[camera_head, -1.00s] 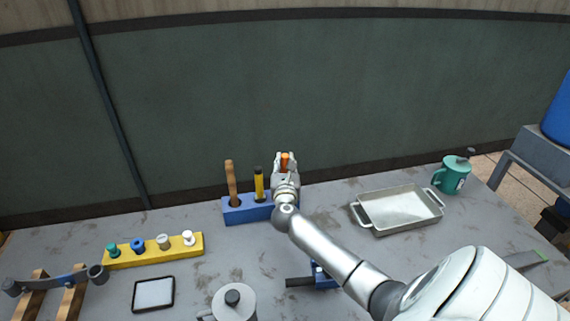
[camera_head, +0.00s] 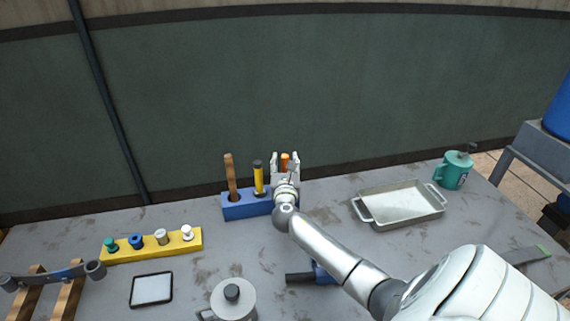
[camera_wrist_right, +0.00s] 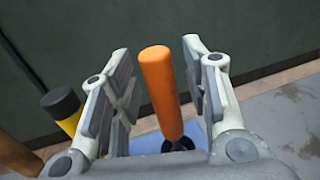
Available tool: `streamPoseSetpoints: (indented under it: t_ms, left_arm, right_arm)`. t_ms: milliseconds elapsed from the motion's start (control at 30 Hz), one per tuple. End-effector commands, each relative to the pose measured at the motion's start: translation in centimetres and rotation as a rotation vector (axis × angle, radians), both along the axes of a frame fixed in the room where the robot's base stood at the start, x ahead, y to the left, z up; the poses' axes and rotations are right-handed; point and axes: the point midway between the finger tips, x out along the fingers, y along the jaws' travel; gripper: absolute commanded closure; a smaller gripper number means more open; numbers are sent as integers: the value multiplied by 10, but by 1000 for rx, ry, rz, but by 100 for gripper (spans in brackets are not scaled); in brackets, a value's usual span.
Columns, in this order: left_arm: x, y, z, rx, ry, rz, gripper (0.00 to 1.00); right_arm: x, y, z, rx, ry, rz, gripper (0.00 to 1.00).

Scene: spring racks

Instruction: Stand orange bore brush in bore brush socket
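The orange bore brush (camera_head: 285,161) stands upright at the right end of the blue rack (camera_head: 236,211), mostly hidden behind my right gripper in the head view. In the right wrist view the orange handle (camera_wrist_right: 161,85) rises between the two fingers, with a gap on each side, and its lower end meets a dark round socket (camera_wrist_right: 178,145) in the blue block. My right gripper (camera_head: 285,157) is open around the handle and does not grip it. My left gripper is not in view.
A yellow-handled tool (camera_head: 258,180) and a wooden-handled tool (camera_head: 231,178) stand in the same rack, left of the gripper. A yellow rack (camera_head: 150,248) with several small pieces, a metal tray (camera_head: 400,208) and a teal mug (camera_head: 453,172) share the bench.

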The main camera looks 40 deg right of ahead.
Motion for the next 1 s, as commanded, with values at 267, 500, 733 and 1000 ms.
streamPoseSetpoints:
  t_ms: [267, 500, 733, 1000]
  left_arm:
    - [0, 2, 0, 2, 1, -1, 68]
    - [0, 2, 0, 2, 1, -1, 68]
    - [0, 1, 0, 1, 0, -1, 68]
    - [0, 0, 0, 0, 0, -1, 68]
  right_arm:
    - [0, 0, 0, 1, 1, 0, 54]
    - [-14, 13, -1, 0, 1, 2, 54]
    - [-48, 43, -1, 3, 2, 2, 54]
    - [-81, 73, 0, 1, 1, 1, 54]
